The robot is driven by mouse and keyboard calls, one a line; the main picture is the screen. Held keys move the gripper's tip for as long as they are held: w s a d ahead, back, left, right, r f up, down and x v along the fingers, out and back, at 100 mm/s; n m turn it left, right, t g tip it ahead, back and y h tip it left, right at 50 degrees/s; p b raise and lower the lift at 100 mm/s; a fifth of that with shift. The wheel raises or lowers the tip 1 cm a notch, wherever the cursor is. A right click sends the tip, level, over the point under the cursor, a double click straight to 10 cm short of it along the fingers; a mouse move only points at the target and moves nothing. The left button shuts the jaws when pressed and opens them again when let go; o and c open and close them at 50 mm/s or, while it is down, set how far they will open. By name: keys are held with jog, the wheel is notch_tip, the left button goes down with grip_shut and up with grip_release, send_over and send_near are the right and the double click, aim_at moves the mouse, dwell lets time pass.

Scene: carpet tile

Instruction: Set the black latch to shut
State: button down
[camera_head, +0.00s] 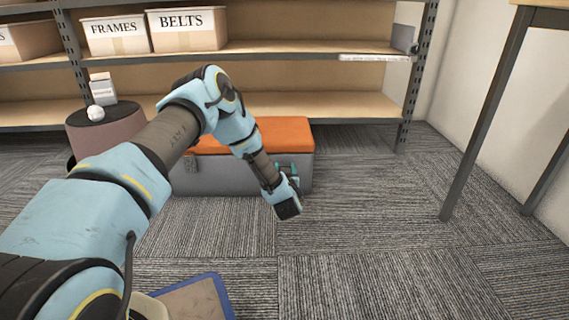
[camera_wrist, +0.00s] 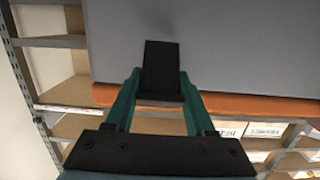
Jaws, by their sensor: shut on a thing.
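A grey box (camera_head: 215,177) with an orange lid (camera_head: 285,131) stands on the carpet in the head view. In the wrist view its grey wall (camera_wrist: 240,45) fills the top, with the orange lid's edge (camera_wrist: 245,106) below it. The black latch (camera_wrist: 161,62) lies against the grey wall, its wide end close to the lid's edge. My gripper (camera_wrist: 158,82) has its two teal fingers on either side of the latch and is shut on it. In the head view my gripper (camera_head: 286,171) is at the box's front; my wrist hides the latch there.
Shelving (camera_head: 270,108) with cartons, including the BELTS carton (camera_head: 187,30), stands behind the box. A round stool (camera_head: 105,130) carrying a white ball (camera_head: 95,113) and a small carton (camera_head: 103,90) is at left. A table leg (camera_head: 485,110) stands at right. The carpet right of the box is clear.

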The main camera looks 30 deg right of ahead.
jog(key=g+p, duration=0.1)
jog(key=p, duration=0.2)
jog(key=shift+r+g+y+p, duration=0.3)
jog(key=shift+r+y+p, duration=0.05)
jog(key=shift+r+y, duration=0.05)
jog(key=shift+w+d+r+p, duration=0.15)
jog(key=shift+w+p, duration=0.05)
jog(key=shift+p, duration=0.4)
jog(key=shift+w+r+g+y+p, duration=0.15)
jog(key=shift+w+g+y+p, duration=0.15)
jog(key=shift+g+p, duration=0.7)
jog(key=shift+p, duration=0.95)
jog(key=shift+f+g+y, duration=0.3)
jog(key=shift+f+g, duration=0.05)
jog(key=shift+g, duration=0.05)
jog(key=c, duration=0.6)
grip_release()
jog(key=shift+c, duration=0.2)
jog(key=o, duration=0.4)
jog(key=shift+d+r, duration=0.1)
jog(key=shift+r, duration=0.05)
jog(key=shift+r, duration=0.1)
